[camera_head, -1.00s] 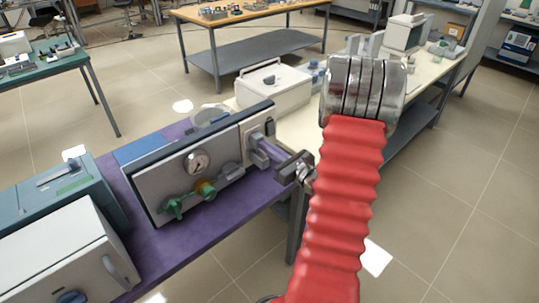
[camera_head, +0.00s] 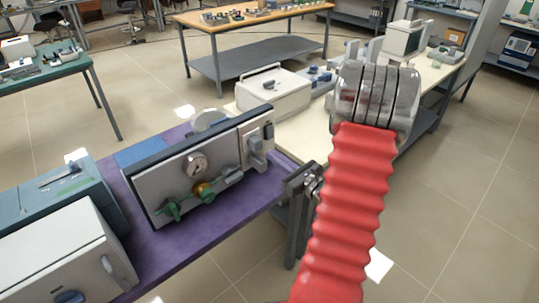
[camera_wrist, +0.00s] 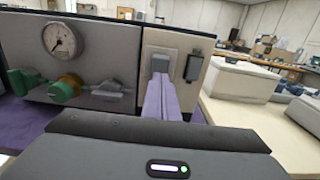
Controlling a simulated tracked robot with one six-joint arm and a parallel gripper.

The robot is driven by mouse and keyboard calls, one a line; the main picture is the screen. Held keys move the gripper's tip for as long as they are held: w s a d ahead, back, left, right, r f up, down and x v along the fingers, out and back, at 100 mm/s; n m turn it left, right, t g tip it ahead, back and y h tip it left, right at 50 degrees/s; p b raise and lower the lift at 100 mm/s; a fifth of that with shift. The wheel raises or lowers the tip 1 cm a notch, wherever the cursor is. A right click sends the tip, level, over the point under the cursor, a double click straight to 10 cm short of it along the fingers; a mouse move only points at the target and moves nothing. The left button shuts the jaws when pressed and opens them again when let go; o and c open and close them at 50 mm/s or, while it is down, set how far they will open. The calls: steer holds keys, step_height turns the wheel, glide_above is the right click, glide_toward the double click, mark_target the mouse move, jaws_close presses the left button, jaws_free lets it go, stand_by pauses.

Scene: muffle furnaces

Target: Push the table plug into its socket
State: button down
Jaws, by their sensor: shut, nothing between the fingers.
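The grey plug (camera_wrist: 160,64) shows in the wrist view on the beige socket plate at the right end of the gauge panel. In the head view the plug (camera_head: 256,151) stands out from this plate (camera_head: 250,133). Whether it is fully seated cannot be told. My gripper (camera_wrist: 160,78) has its long purple fingers shut together and empty. Their tips point at the plug, just below and in front of it; contact cannot be judged. The fingers blend with the purple table in the head view. A darker socket-like fitting (camera_wrist: 194,68) is right of the plug.
The panel carries a round gauge (camera_head: 195,165) and green valves (camera_head: 170,208) left of the plug. The purple tabletop (camera_head: 225,208) is clear in front. Furnace boxes (camera_head: 65,250) stand at the left. A cream bench with a white box (camera_head: 272,92) is behind.

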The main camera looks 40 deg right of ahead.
steer(key=s, duration=0.9)
steer(key=shift+s+a, duration=0.15)
steer(key=shift+s, duration=0.05)
steer(key=shift+f, duration=0.15)
